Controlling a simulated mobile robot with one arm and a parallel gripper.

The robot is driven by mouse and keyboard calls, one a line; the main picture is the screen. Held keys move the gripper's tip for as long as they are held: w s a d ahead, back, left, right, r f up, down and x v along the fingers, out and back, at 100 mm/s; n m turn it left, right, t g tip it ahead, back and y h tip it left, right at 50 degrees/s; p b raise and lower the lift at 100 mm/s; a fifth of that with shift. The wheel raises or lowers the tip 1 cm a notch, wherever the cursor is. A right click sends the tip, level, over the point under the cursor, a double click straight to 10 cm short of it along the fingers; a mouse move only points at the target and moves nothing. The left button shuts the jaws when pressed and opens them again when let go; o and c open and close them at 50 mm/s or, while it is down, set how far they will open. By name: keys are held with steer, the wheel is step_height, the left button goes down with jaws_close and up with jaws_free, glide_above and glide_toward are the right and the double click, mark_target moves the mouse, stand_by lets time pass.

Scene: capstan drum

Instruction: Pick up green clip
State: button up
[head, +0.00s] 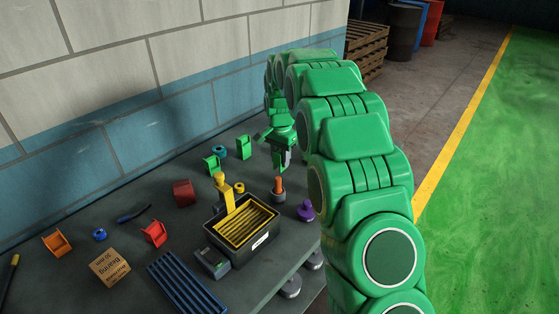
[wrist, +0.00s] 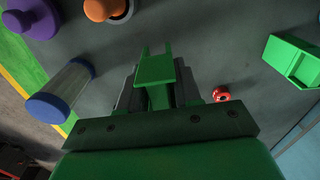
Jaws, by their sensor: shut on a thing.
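My gripper (head: 283,158) is over the far right part of the workbench, pointing down. In the wrist view, a green clip (wrist: 155,70) sits between the jaws (wrist: 155,92), which are shut on it. Its forked end sticks out past the fingertips. The wrist view shows a green clip (wrist: 294,60) at the right, apart from the jaws.
A dark tray (head: 272,245) with a yellow ribbed inside stands near the front. An orange-topped piece (head: 279,186) and a purple knob (head: 306,211) are close below my gripper. A blue-lidded jar (wrist: 48,107) and red ring (wrist: 221,93) show in the wrist view. The wall bounds the back.

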steer(key=s+d+r, duration=0.1)
steer(key=s+r, duration=0.5)
steer(key=s, duration=0.5)
steer(key=shift+d+r, duration=0.2)
steer(key=shift+r, duration=0.2)
steer(key=shift+s, duration=0.1)
